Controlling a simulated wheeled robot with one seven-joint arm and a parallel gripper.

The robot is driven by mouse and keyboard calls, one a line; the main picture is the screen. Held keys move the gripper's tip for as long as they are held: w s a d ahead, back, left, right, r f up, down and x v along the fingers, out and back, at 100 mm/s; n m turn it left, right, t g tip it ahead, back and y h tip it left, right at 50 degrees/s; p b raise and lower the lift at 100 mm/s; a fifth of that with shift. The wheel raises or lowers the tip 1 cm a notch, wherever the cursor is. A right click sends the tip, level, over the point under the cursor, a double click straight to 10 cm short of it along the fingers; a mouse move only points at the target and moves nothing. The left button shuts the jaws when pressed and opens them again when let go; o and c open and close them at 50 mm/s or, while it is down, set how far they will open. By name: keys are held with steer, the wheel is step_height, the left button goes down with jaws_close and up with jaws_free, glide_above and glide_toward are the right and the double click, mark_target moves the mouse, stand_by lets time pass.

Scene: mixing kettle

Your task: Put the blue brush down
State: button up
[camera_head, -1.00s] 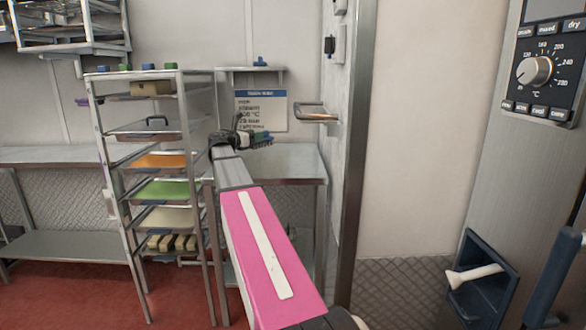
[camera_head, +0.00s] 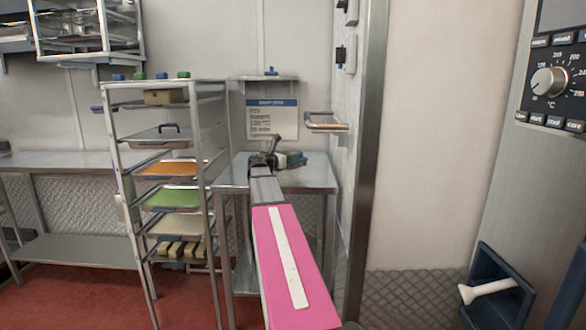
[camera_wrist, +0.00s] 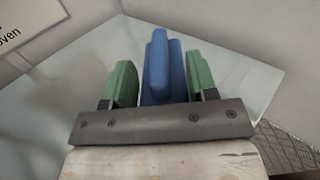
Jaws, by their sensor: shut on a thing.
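My gripper (camera_wrist: 160,78) is shut on the blue brush (camera_wrist: 163,66), which sits between its two green fingers in the wrist view. In the head view my gripper (camera_head: 283,157) is at the far end of my pink arm, over the small steel table (camera_head: 318,180). Only a bit of blue shows there, at the gripper's right end. In the wrist view the pale tabletop (camera_wrist: 240,72) spreads beneath and beyond the brush. I cannot tell whether the brush touches the table.
A tray rack (camera_head: 108,130) stands left of the table. A wall shelf (camera_head: 268,78) with a small blue item and a notice (camera_head: 271,120) are behind. A door handle (camera_head: 325,122) juts out at the right. The tabletop's right part looks clear.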

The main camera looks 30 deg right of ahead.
mark_target(293, 167)
steer(key=shift+s+d+f, duration=0.2)
steer(key=shift+d+f, duration=0.2)
steer(key=shift+d, duration=0.25)
steer(key=shift+f, duration=1.8)
steer(key=shift+f, duration=0.15)
steer(key=o, duration=1.2)
steer(key=shift+f, duration=0.1)
steer(key=v, duration=1)
steer(key=shift+s+a, duration=0.1)
steer(key=shift+a, duration=0.25)
